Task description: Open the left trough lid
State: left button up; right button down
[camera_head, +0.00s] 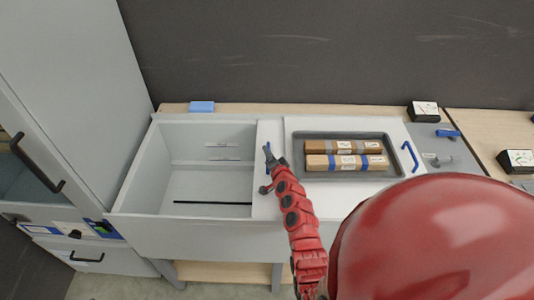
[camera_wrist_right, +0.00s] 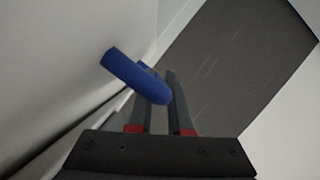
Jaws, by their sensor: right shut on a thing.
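The white trough (camera_head: 180,232) stands in front of the dark wall, and its left compartment (camera_head: 205,185) is uncovered, with its inside showing. A narrow strip of a white lid (camera_head: 266,205) shows right of this opening, beside the panel bearing a tray. My right gripper (camera_head: 270,157) is at the lid's blue handle (camera_wrist_right: 135,75), shut on it; in the right wrist view the handle passes between the fingers (camera_wrist_right: 160,102). The gripper hides much of the handle in the head view. My left gripper is out of view.
A grey tray (camera_head: 312,138) with two brown packages (camera_head: 345,162) sits on the right white panel (camera_head: 300,124), which has its own blue handle (camera_head: 409,157). A tall grey cabinet (camera_head: 70,80) stands at left. A blue block (camera_head: 201,106) lies behind the trough.

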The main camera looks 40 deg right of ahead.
jog(key=c, duration=1.1)
grip_release()
jog(key=shift+d, duration=0.1)
jog(key=shift+o, duration=1.3)
jog(key=shift+w, duration=0.1)
jog(key=shift+s, duration=0.35)
jog(key=b+v, duration=0.3)
jog(key=v, duration=1.2)
jog(key=shift+s+b, duration=0.15)
jog(key=shift+b, duration=0.2)
jog(key=shift+v, duration=0.8)
jog(key=shift+r, duration=0.15)
